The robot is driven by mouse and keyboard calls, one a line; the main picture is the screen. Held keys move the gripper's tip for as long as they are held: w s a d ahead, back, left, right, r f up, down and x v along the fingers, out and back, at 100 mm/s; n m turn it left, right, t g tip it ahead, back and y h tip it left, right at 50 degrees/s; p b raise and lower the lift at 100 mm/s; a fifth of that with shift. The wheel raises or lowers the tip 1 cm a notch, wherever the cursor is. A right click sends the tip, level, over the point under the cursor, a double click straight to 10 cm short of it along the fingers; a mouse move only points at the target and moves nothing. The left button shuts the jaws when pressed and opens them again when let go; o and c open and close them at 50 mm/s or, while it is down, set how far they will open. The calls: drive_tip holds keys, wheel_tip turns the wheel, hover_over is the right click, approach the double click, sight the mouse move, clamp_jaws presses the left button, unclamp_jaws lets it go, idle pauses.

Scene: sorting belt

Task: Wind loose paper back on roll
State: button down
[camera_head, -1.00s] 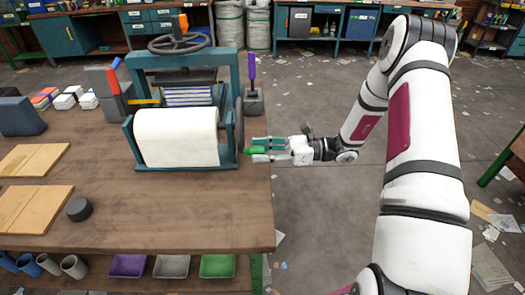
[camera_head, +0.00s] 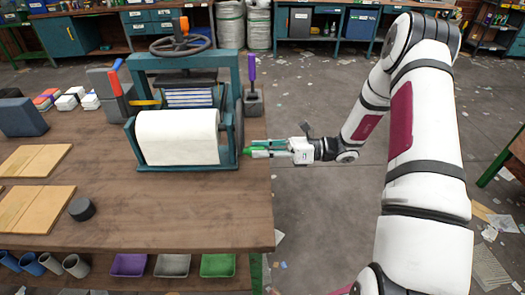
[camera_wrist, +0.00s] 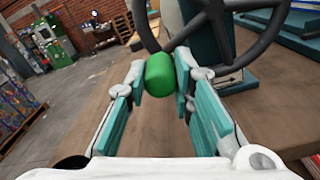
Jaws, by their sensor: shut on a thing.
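The white paper roll (camera_head: 178,137) lies in a teal metal stand (camera_head: 232,158) on the bench, with paper covering its front down to the stand's lower bar. A dark spoked handwheel (camera_wrist: 222,45) is on the stand's right side; in the head view it is seen nearly edge-on. A green handle (camera_wrist: 160,75) is at the wheel. My gripper (camera_head: 262,151) reaches in from the right, past the bench edge. In the wrist view its teal-padded fingers (camera_wrist: 163,80) are shut on the green handle, one on each side.
A press frame with a top wheel (camera_head: 180,44) stands behind the roll. A purple-handled tool (camera_head: 252,68) stands in a grey block behind the gripper. Boards (camera_head: 36,208) and a black puck (camera_head: 81,209) lie at left. The bench front is clear.

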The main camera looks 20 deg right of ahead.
drive_tip(key=r+m, duration=0.1)
drive_tip(key=m, duration=0.1)
drive_tip(key=r+m+p, duration=0.1)
drive_tip(key=shift+s+r+m, duration=0.3)
drive_tip(key=shift+s+m, duration=0.05)
drive_tip(key=shift+m, duration=0.05)
wheel_tip(320, 180, up, 3)
drive_tip(key=m+p, duration=0.1)
drive_tip(key=m, duration=0.3)
drive_tip(key=shift+w+m+p, duration=0.15)
drive_tip(key=shift+m+p, duration=0.15)
drive_tip(key=shift+p, duration=0.1)
drive_tip(key=r+m, duration=0.1)
drive_tip(key=m, duration=0.1)
drive_tip(key=w+r+m, duration=0.1)
drive_tip(key=m, duration=0.1)
drive_tip(key=shift+w+d+r+p, duration=0.1)
drive_tip(key=shift+d+r+p, duration=0.1)
drive_tip(key=shift+p, duration=0.1)
drive_tip(key=shift+w+d+r+m, duration=0.15)
drive_tip(key=shift+w+r+m, duration=0.3)
drive_tip(key=shift+m, duration=0.6)
drive_tip(key=shift+w+d+r+m, duration=0.15)
drive_tip(key=shift+w+r+m, duration=0.25)
drive_tip(key=shift+m, duration=0.65)
drive_tip(key=c, duration=1.4)
unclamp_jaws()
drive_tip(key=shift+o, duration=0.2)
